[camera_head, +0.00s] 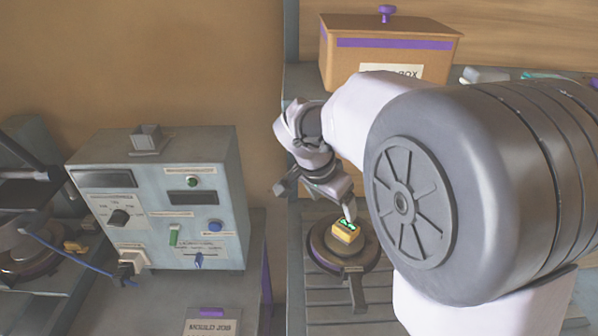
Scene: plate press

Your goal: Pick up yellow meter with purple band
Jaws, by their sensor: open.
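A small yellow block-shaped thing (346,233) with green and dark marks on top sits on a round dark stand (322,250). It may be the yellow meter, but I cannot make out a purple band on it. My gripper (318,200) is open, its fingers pointing down. One fingertip is just above or beside the yellow thing, and the other is off to the left. I cannot tell whether the near fingertip touches it. My arm hides the area to the right of the stand.
A grey control box (160,200) with knobs and switches stands at left. A blue cable (75,258) runs to its plug. A brown box (390,45) with a purple stripe and knob sits on the shelf behind my arm. A labelled card (212,326) lies at the bottom.

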